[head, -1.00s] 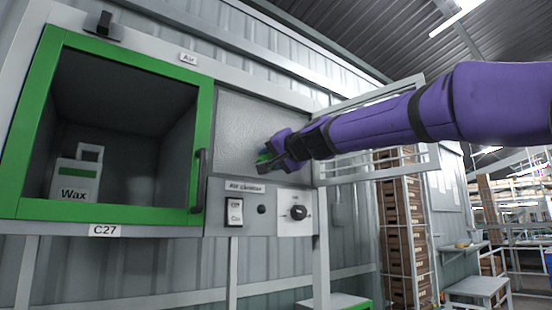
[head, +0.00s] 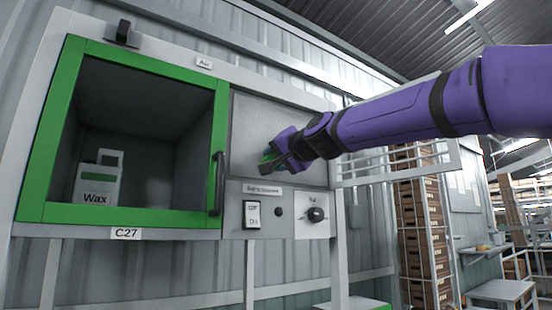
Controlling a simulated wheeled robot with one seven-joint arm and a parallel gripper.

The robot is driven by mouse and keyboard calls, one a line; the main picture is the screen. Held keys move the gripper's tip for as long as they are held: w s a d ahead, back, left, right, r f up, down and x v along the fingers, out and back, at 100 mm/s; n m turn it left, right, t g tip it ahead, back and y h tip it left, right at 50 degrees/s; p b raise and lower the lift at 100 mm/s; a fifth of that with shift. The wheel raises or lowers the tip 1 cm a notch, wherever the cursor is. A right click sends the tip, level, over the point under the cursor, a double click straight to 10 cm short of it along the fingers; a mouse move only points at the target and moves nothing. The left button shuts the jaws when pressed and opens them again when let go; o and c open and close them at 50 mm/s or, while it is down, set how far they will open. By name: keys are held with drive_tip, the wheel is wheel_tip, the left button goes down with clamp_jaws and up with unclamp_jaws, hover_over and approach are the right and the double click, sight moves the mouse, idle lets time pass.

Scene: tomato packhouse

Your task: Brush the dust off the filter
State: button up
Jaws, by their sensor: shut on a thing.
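The filter (head: 255,125) is a grey, flat panel to the right of the green-framed cabinet. My gripper (head: 268,160) is in front of the lower middle of this panel. It is shut on a small green thing, which I take to be the brush (head: 266,157); only a bit of it shows beside the dark fingers. Whether it touches the panel cannot be told from this view. My gripper and arm hide the panel's lower right part. No dust stands out clearly on the grey surface.
A green-framed cabinet (head: 50,130) with a dark handle (head: 218,183) holds a Wax container (head: 97,182). Below the panel are a switch (head: 252,214) and a dial (head: 316,214). A pale open frame (head: 430,166) juts out to the right. Stacked crates (head: 425,240) stand behind it.

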drive_tip(key=shift+v, duration=2.75)
drive_tip(key=shift+s+r, duration=0.1)
drive_tip(key=v, duration=0.3)
drive_tip(key=x, duration=0.6)
drive_tip(key=shift+w+a, duration=0.25)
drive_tip(key=shift+w, duration=0.1)
drive_tip(key=shift+x, duration=1.1)
drive_tip(key=shift+d, duration=0.1)
